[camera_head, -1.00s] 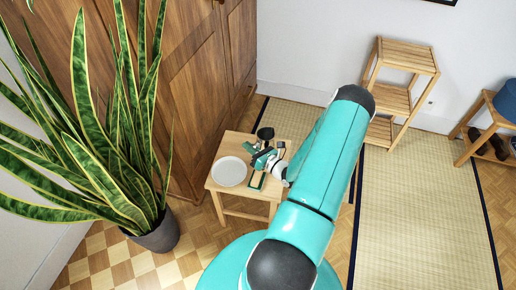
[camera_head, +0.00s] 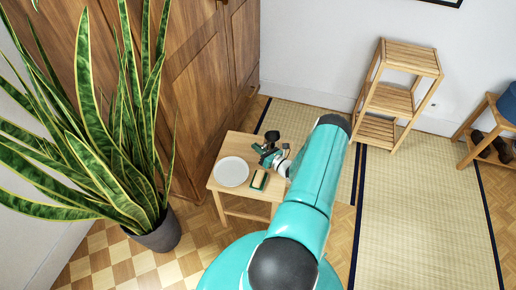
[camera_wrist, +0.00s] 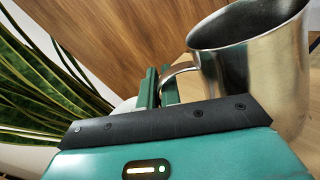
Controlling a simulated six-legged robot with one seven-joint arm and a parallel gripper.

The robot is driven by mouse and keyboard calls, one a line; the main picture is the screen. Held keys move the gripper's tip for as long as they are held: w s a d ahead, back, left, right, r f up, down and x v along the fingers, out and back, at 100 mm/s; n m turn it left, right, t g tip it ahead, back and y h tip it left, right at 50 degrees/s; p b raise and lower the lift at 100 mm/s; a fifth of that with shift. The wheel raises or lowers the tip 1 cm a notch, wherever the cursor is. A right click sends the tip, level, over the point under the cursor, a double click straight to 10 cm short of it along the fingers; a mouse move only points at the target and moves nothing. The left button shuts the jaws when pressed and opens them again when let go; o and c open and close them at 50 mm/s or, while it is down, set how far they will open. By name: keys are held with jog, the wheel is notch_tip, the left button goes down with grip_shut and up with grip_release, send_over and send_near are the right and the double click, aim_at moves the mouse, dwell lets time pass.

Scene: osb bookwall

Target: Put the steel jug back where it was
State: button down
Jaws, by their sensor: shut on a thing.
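The steel jug (camera_wrist: 255,65) is at the right of the wrist view, shiny, with its open mouth facing up and tilted in the picture. My gripper (camera_wrist: 160,85) is shut on its handle, on the jug's left side. In the head view my gripper (camera_head: 267,156) is over the far right part of the small wooden table (camera_head: 240,147). A small dark round shape (camera_head: 272,136) just beyond it appears to be the jug. I cannot tell whether the jug's base touches the table.
A potted plant (camera_head: 157,236) stands at left, a wooden wardrobe (camera_head: 195,85) behind. A wooden shelf stand (camera_head: 388,98) is at the back right.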

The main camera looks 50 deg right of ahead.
jog(key=c, duration=1.6)
grip_release()
jog(key=s, duration=1.2)
jog(key=shift+a, duration=0.15)
